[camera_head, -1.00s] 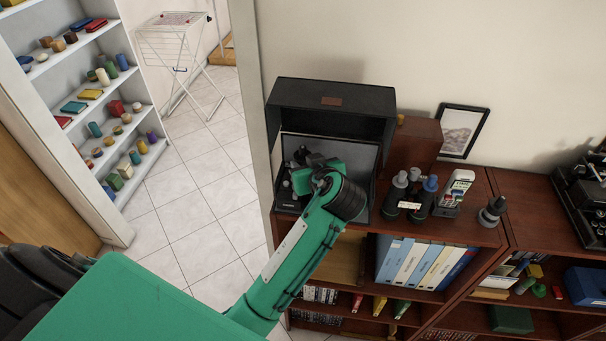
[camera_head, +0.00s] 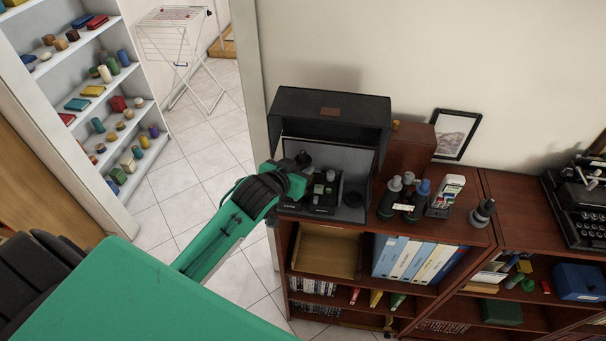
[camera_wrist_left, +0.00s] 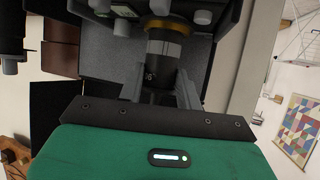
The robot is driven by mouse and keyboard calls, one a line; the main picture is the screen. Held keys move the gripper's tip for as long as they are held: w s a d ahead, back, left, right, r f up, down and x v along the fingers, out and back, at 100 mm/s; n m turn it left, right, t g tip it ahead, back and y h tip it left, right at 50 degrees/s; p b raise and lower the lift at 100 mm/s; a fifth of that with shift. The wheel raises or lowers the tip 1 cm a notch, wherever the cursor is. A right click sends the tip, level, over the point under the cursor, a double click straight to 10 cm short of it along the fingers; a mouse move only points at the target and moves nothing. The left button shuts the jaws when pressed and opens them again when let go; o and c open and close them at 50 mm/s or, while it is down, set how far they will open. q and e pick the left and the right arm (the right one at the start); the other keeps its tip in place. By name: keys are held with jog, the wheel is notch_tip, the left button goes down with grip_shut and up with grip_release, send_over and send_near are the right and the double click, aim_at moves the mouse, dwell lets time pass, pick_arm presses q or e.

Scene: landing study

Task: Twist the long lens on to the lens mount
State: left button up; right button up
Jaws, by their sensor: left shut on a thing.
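My left gripper (camera_wrist_left: 160,92) is shut on the long lens (camera_wrist_left: 162,68), a dark barrel with pale markings, in the left wrist view. A gold ring shows at the lens's far end, against the dark camera body (camera_wrist_left: 205,42); I cannot tell whether the lens is seated in the mount. The lens mount itself is hidden behind the lens. In the head view, my left gripper (camera_head: 291,178) reaches from the left to the black camera body (camera_head: 325,190), which stands in the open dark case; the held lens is not clear there. My right gripper is not in view.
The open case (camera_head: 330,108) stands on the brown shelf top (camera_head: 440,233). Dark upright cylinders with a white label (camera_head: 404,207), a remote-like item in a holder (camera_head: 445,196) and a small dark cone-shaped object (camera_head: 482,212) stand to its right. A black ring (camera_head: 353,200) lies beside the camera body.

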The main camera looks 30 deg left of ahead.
pick_arm(q)
jog(key=shift+f, duration=0.15)
jog(key=shift+a+m+h, duration=0.15)
jog(key=shift+m+h, duration=0.25)
jog(key=shift+h, duration=0.1)
jog(key=o, duration=1.1)
jog(key=shift+w, duration=0.1)
jog(key=shift+v, duration=6.85)
